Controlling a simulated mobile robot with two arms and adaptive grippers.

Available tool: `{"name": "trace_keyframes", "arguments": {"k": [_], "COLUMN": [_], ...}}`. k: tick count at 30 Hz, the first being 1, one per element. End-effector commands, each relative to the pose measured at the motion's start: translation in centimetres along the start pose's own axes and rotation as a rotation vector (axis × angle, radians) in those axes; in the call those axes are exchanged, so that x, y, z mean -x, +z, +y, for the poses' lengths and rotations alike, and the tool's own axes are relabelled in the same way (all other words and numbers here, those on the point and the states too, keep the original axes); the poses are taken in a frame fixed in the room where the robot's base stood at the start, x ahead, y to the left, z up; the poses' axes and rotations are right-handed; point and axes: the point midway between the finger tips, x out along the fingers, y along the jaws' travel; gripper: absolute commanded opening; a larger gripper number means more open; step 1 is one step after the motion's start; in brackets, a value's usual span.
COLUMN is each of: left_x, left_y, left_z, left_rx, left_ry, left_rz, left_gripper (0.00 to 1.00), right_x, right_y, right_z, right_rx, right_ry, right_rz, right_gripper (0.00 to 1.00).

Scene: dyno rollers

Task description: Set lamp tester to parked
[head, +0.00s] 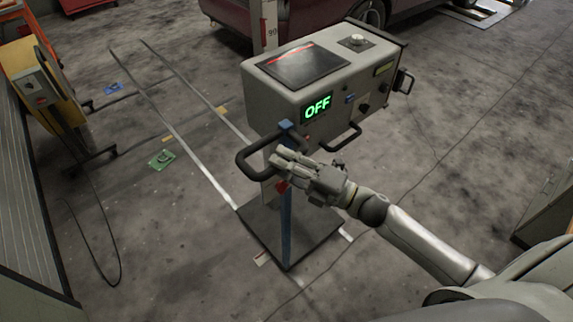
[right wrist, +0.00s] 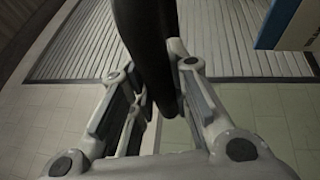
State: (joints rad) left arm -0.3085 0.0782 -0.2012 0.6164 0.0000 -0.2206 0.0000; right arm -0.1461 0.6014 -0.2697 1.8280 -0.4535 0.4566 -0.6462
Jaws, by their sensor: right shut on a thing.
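The lamp tester (head: 262,100) is a grey box on a post, with a dark top panel and a green display (head: 317,106) reading "OFF". A black loop handle (head: 254,160) sticks out at its lower left front. A second black handle (head: 343,139) is to the right of it. My right gripper (head: 281,161) is at the left handle, its fingers closed around the bar. In the right wrist view, the dark bar (right wrist: 143,38) passes between the fingers (right wrist: 157,95). My left gripper is in neither view.
The tester stands over a dark base plate (head: 289,236) by pale floor rails (head: 181,115) running to the upper left. A dark red car (head: 330,19) is behind it. A yellow stand (head: 48,92) and a cable (head: 112,255) are at left.

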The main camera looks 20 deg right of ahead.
Motion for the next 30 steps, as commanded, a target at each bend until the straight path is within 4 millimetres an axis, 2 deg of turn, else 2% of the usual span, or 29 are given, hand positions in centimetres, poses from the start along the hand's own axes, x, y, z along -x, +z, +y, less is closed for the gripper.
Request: {"name": "trace_keyframes", "arguments": {"k": [7,14,15,19,30], "left_x": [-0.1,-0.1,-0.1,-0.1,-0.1], "left_y": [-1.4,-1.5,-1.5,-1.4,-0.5], "left_z": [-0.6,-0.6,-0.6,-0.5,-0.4], "left_rx": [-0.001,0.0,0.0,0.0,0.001], "left_ry": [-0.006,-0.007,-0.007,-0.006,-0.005], "left_rz": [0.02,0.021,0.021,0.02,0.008], "left_gripper": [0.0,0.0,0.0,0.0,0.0], "right_x": [0.0,0.1,0.1,0.1,0.2], "right_y": [-0.1,-0.1,-0.1,-0.1,-0.1], "right_z": [0.0,-0.1,-0.1,-0.1,0.0], "right_rx": [-0.001,-0.001,-0.002,-0.001,-0.001], "right_ry": [-0.002,-0.002,-0.003,-0.002,-0.001], "right_rz": [0.002,0.003,0.003,0.003,0.001], "right_gripper": [0.0,0.0,0.22,0.39,0.41]}}
